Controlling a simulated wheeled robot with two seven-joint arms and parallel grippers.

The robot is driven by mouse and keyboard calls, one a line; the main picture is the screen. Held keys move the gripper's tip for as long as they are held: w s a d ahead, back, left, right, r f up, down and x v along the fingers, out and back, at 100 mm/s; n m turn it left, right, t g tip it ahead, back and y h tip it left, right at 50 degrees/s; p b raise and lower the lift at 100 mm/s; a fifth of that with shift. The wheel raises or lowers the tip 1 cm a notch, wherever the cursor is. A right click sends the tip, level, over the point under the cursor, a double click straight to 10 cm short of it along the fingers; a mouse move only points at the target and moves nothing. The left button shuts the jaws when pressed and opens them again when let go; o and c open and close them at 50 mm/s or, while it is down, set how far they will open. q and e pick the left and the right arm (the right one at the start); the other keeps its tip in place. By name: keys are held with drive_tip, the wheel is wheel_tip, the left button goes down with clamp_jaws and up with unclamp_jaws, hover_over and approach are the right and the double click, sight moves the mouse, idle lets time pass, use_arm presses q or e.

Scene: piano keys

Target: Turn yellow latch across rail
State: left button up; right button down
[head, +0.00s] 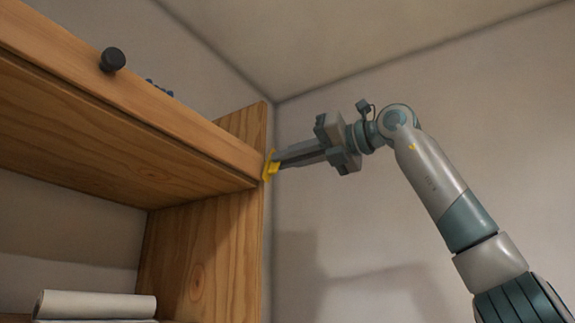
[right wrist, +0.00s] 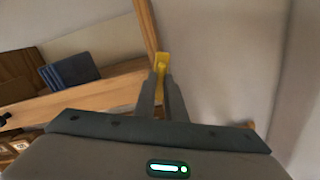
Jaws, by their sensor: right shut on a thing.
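The yellow latch (head: 270,166) sits at the right end of the wooden rail (head: 130,105), by the edge of the upright side panel (head: 210,240). My right gripper (head: 277,160) reaches it from the right, with its fingertips at the latch. In the right wrist view the yellow latch (right wrist: 161,72) shows between and beyond the fingertips (right wrist: 161,84). The right gripper is shut on the latch. The fingertips partly hide it, so its exact angle to the rail is hard to tell. My left gripper is in neither view.
A dark round knob (head: 113,59) sticks out of the rail's front at the upper left. White rolled or stacked items (head: 95,305) lie on the lower shelf. In the right wrist view, dark blue books (right wrist: 72,70) stand behind the rail. Plain wall is right of the cabinet.

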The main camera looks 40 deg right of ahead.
drive_tip(key=shift+d+f+m+b, duration=0.1)
drive_tip(key=shift+m+b, duration=1.15)
drive_tip(key=shift+m, duration=2.1)
drive_tip(key=shift+d+f+m+b, duration=0.1)
drive_tip(key=shift+m+b, duration=1.1)
drive_tip(key=shift+m, duration=2.15)
drive_tip(key=c, duration=1.8)
unclamp_jaws()
drive_tip(key=shift+d, duration=0.1)
drive_tip(key=shift+f, duration=0.1)
